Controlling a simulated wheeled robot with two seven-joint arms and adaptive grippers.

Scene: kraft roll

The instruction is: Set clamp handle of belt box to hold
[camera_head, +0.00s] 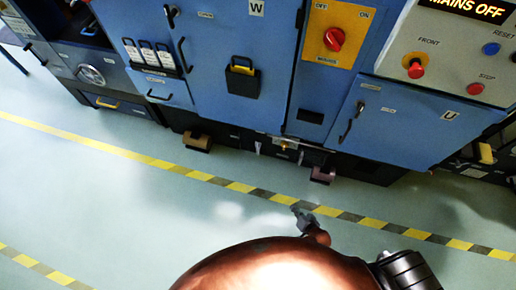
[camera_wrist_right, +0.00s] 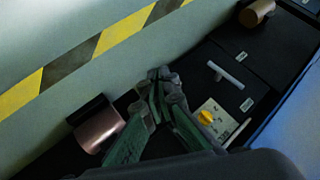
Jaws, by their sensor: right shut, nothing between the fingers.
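My right gripper (camera_head: 308,214) is over the floor near the striped tape, in front of the low black boxes under the blue cabinets. In the right wrist view its fingers (camera_wrist_right: 158,84) are together and empty, apart from the handles. Beyond them, a black box front (camera_wrist_right: 200,65) carries a pale bar handle (camera_wrist_right: 226,75). Beside it is a pale plate (camera_wrist_right: 217,121) with a yellow knob (camera_wrist_right: 206,118). Labels are too small to read, so I cannot tell which part is the belt box's clamp handle, or its setting. My left gripper is out of view.
A pinkish pedal-like block (camera_head: 322,174) and a brown one (camera_head: 197,141) jut out at floor level. Blue cabinets (camera_head: 223,60) with black handles stand behind. Striped tape (camera_head: 238,186) crosses open floor. A panel display (camera_head: 468,9) reads "MAINS OFF".

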